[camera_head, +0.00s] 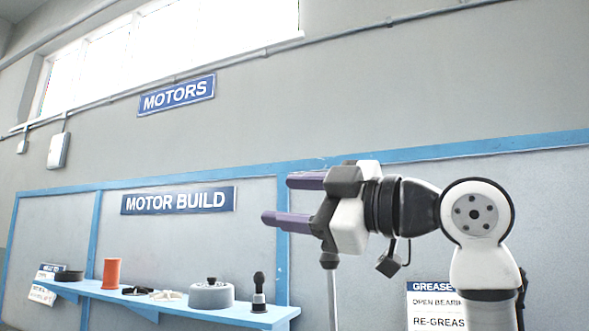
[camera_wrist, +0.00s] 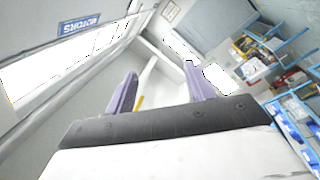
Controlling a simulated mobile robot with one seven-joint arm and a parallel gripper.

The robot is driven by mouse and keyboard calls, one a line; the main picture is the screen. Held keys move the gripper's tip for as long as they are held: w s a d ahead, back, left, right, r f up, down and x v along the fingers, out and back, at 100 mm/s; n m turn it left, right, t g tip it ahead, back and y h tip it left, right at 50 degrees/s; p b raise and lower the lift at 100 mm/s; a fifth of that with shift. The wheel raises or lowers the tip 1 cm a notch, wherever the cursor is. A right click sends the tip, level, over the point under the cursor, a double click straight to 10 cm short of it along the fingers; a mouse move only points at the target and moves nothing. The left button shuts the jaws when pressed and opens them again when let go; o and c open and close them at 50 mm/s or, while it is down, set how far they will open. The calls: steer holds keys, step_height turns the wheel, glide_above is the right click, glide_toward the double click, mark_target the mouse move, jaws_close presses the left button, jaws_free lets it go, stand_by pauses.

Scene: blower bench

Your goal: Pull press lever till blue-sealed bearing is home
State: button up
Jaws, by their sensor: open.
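My gripper (camera_head: 279,199) is raised in front of the wall panel in the head view, its two purple fingers pointing left. The fingers are apart with nothing between them. The wrist view also shows the open gripper (camera_wrist: 160,72), facing the upper wall and a far corner of the room. A thin grey upright rod (camera_head: 333,292) shows below the gripper in the head view; I cannot tell what it belongs to. I cannot make out a press lever or a blue-sealed bearing in either view.
A blue wall shelf (camera_head: 150,297) at lower left holds an orange spool (camera_head: 111,273), a grey round part (camera_head: 211,295), a small black-topped part (camera_head: 258,292) and other pieces. Shelving (camera_wrist: 270,60) with bins stands at right in the wrist view. Air around the fingers looks clear.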

step_height(320, 180, up, 4)
steer(key=shift+f, duration=0.25)
steer(key=shift+f, duration=0.1)
stand_by(0.4)
